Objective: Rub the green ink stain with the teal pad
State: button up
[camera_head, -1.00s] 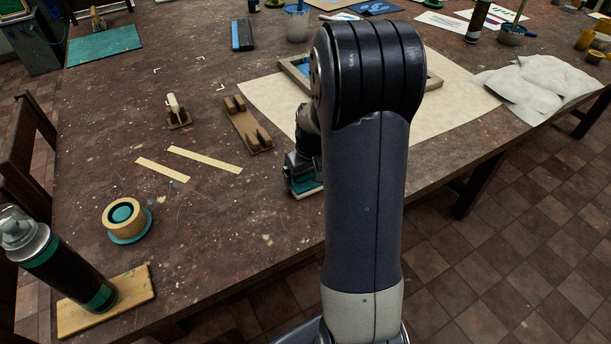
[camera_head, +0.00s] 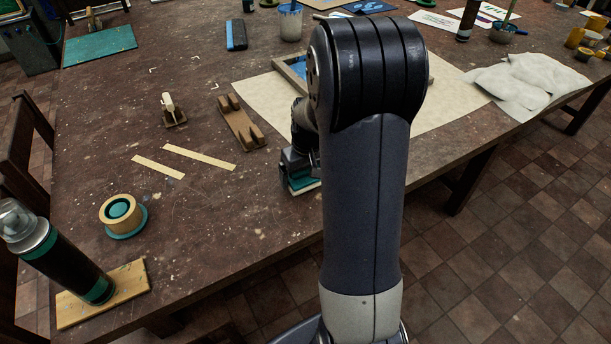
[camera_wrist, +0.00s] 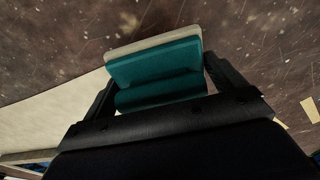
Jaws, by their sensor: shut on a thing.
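The teal pad (camera_wrist: 155,66) is held between the two fingers of my gripper (camera_wrist: 160,92) in the wrist view, its pale underside edge facing the dark tabletop. In the head view the teal pad (camera_head: 301,185) shows low over the table near its front edge, with my gripper (camera_head: 299,168) shut on it. I cannot tell whether the pad touches the table. My arm hides part of the gripper and the table behind it. No green ink stain can be made out in either view.
A brown wooden rack (camera_head: 241,124) stands left of the gripper, with pale strips (camera_head: 199,157) nearby. A tape roll on a teal disc (camera_head: 121,214) and a dark bottle (camera_head: 62,255) are at the left. A paper sheet (camera_head: 455,92) lies behind my arm.

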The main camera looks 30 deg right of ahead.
jog(key=shift+s+r+p, duration=0.1)
jog(key=shift+r+p, duration=1.75)
jog(key=shift+r, duration=0.95)
jog(key=shift+a, duration=0.1)
